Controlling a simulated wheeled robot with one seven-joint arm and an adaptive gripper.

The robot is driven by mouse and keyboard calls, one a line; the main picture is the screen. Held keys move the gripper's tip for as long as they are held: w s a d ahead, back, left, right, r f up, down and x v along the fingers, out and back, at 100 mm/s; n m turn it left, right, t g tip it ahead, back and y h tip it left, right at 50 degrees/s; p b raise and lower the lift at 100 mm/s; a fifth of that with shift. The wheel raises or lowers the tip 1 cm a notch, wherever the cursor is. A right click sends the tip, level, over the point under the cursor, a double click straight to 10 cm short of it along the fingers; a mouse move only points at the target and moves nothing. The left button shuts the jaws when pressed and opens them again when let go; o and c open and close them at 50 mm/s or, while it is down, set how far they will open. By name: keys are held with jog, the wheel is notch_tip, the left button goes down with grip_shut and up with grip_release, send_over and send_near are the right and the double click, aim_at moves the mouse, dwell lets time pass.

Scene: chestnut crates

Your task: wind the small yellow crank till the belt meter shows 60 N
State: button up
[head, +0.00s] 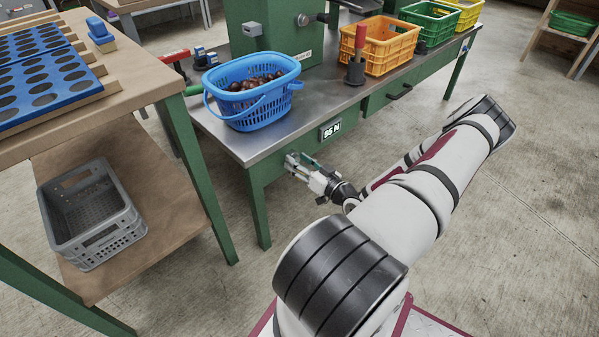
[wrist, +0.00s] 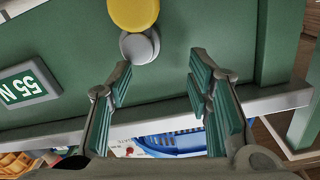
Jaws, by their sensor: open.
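The belt meter (head: 330,130) is a small plate on the green front of the metal-topped bench. In the wrist view the meter (wrist: 28,84) appears tilted and reads 55 N. The yellow crank (wrist: 133,12) shows at the top edge of the wrist view, partly cut off, with a grey round piece (wrist: 139,46) beside it. My gripper (wrist: 158,80) is open, with nothing between its fingers. The crank lies beyond the fingertips, nearer the left finger in that view. In the head view my gripper (head: 292,165) is by the bench front and I cannot make out the crank.
A blue basket (head: 228,92) of chestnuts stands on the bench top (head: 300,110) above my gripper. An orange crate (head: 381,44) stands farther along. A wooden table with a grey crate (head: 92,212) on its lower shelf is to the left. Floor is clear at the right.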

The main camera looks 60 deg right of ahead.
jog(key=shift+r, duration=1.85)
